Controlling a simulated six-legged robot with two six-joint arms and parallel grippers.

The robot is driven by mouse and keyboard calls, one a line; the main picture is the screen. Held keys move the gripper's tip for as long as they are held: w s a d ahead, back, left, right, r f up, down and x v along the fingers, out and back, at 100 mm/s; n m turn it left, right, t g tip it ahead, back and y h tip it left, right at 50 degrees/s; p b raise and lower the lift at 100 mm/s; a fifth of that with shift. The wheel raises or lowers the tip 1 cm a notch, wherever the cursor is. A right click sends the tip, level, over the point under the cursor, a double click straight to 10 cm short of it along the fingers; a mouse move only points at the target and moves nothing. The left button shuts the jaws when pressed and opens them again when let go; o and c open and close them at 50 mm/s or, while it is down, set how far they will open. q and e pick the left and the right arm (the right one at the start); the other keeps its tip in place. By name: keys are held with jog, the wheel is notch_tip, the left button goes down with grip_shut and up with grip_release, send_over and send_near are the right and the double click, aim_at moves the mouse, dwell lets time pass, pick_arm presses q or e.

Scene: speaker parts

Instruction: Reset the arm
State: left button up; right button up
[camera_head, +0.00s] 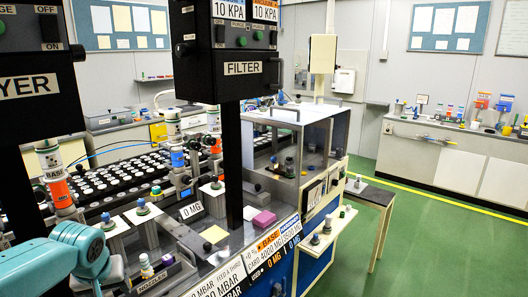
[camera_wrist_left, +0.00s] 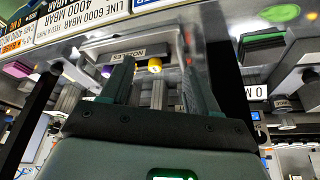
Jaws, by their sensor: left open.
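My left arm (camera_head: 85,252), teal, reaches in at the lower left of the head view, by the front of the bench. Its gripper cannot be made out there. In the left wrist view my left gripper (camera_wrist_left: 157,82) has two dark fingers spread apart, with nothing seen held between them. Beyond the fingers is the holder labelled NOZZLES (camera_wrist_left: 128,56), with a small yellow round part (camera_wrist_left: 155,65) beside it. The wrist picture appears upside down. My right gripper shows in neither view.
A black FILTER control box (camera_head: 243,68) on a dark post (camera_head: 233,165) rises mid-view. Another black box (camera_head: 38,85) stands left. Green floor (camera_head: 420,240) is open at right.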

pick_arm(q)
jog(key=s+d+f+m+g+h, duration=0.1)
jog(key=s+d+f+h, duration=0.15)
jog(key=d+f, duration=0.65)
jog(key=s+d+f+m+g+h, duration=0.1)
jog(key=s+d+f+m+h, duration=0.3)
jog(key=f, duration=0.8)
jog(key=s+d+f+n+g, duration=0.1)
jog(key=s+d+f, duration=0.3)
jog(key=s, duration=0.5)
jog(key=s+d+f+n, duration=0.1)
jog(key=s+d+f, duration=0.4)
jog(key=s+f, duration=0.4)
jog(key=shift+s+d+f+g+y, duration=0.15)
jog(key=shift+s+f+g+y, duration=0.05)
jog(key=shift+s+g+y, duration=0.2)
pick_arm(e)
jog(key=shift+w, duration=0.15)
pick_arm(q)
jog(key=shift+s, duration=0.1)
jog(key=c, duration=0.3)
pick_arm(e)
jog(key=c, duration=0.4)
pick_arm(q)
jog(key=shift+n, duration=0.3)
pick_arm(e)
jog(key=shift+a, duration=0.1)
